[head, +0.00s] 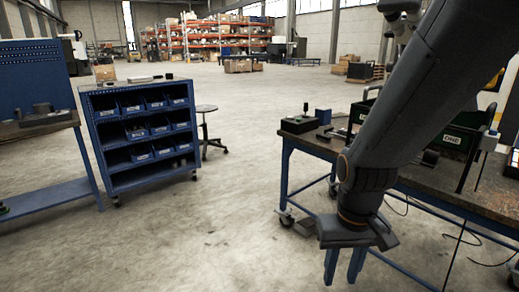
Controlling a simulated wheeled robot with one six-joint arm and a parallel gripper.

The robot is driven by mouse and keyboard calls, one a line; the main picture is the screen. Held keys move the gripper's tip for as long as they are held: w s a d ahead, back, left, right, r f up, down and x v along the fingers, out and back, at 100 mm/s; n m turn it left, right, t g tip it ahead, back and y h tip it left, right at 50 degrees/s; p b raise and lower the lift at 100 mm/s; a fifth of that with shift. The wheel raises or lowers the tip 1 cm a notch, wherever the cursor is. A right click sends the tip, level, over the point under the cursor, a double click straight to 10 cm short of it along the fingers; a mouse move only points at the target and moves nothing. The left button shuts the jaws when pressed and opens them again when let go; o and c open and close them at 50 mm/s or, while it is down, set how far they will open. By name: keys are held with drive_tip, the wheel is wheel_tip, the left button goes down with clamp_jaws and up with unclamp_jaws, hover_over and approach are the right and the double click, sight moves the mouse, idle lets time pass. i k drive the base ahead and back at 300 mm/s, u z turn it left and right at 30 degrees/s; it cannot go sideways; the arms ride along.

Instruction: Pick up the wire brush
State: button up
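I cannot make out a wire brush in the head view. Small dark items (330,133) lie on the near left part of the right workbench (311,143), too small to name. My gripper (344,278) points down in front of that bench, below the level of its top. Its two blue fingers stand apart with a gap between them, and nothing shows in the gap. My arm hides a large part of the bench top.
A blue bin rack (143,162) and a stool (207,125) stand left. The floor between is clear. A cable lies under the bench.

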sight(327, 138)
drive_tip(key=u, duration=0.4)
drive_tip(key=i, duration=1.9)
drive_tip(key=z, duration=0.45)
drive_tip(key=i, duration=1.75)
drive_tip(key=z, duration=0.65)
